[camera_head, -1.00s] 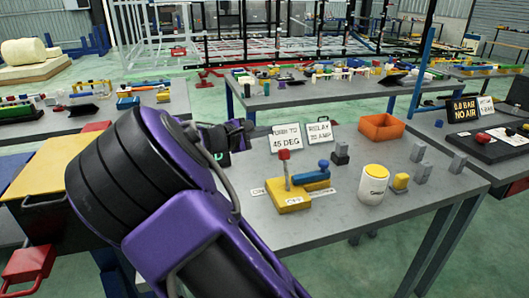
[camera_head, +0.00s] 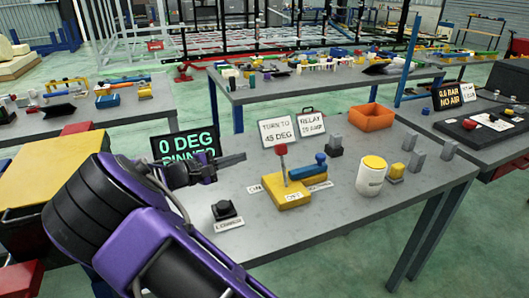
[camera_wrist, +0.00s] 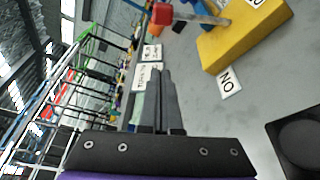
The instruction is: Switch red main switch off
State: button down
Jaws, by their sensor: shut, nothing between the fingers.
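The red main switch is a lever with a red knob (camera_head: 281,149) on a thin upright stem, set on a yellow base (camera_head: 281,197) on the grey table. The stem stands nearly upright in the head view. In the wrist view the red knob (camera_wrist: 162,14) and yellow base (camera_wrist: 245,38) are at the top. My gripper (camera_head: 243,158) is shut and empty, left of the knob and apart from it. Its fingers (camera_wrist: 163,88) point up the wrist picture.
A blue-handled part (camera_head: 320,160) lies close to the right of the lever. A black knob (camera_head: 223,209) sits in front left. Signs (camera_head: 277,131), a white can (camera_head: 371,176) and an orange bin (camera_head: 371,117) stand on the table.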

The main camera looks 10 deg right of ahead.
aim_at(284, 165)
jog(key=x, duration=1)
jog(key=shift+s+d+r, duration=0.15)
jog(key=shift+s+r, duration=0.15)
jog(key=shift+s, duration=0.3)
jog(key=shift+s+d+r, duration=0.15)
jog(key=shift+s+r, duration=0.15)
jog(key=shift+s, duration=0.3)
jog(key=shift+s+d+r, duration=0.15)
jog(key=shift+s+r, duration=0.1)
jog(key=shift+s, duration=0.35)
jog(key=shift+s, duration=0.1)
